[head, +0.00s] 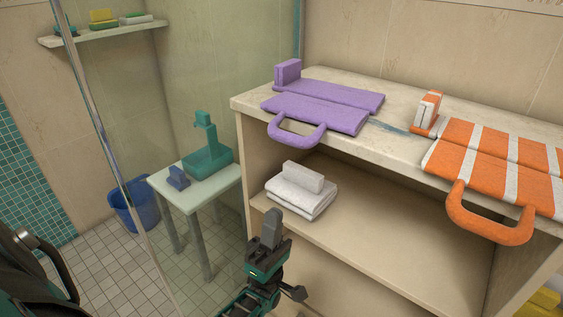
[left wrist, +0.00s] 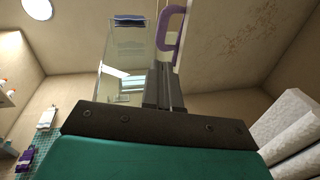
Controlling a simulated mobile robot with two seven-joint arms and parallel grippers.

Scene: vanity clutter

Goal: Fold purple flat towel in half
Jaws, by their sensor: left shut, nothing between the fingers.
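The purple towel (head: 318,113) lies flat on top of the counter, as two panels side by side with a crease between them. A purple loop handle (head: 297,136) sticks out over the counter's front edge. The loop also shows in the left wrist view (left wrist: 169,35), above my fingers. A purple upright block (head: 287,72) stands at the towel's back left corner. My left gripper (head: 272,226) is shut and empty, pointing up in front of the shelf, below the towel and apart from it. My right gripper is not in view.
An orange-and-white striped towel (head: 490,160) with an orange loop lies to the right on the counter (head: 405,150). A folded white towel (head: 300,202) sits on the shelf below, close to my left gripper. A small table (head: 196,192) and blue bucket (head: 130,207) stand left, near a glass panel.

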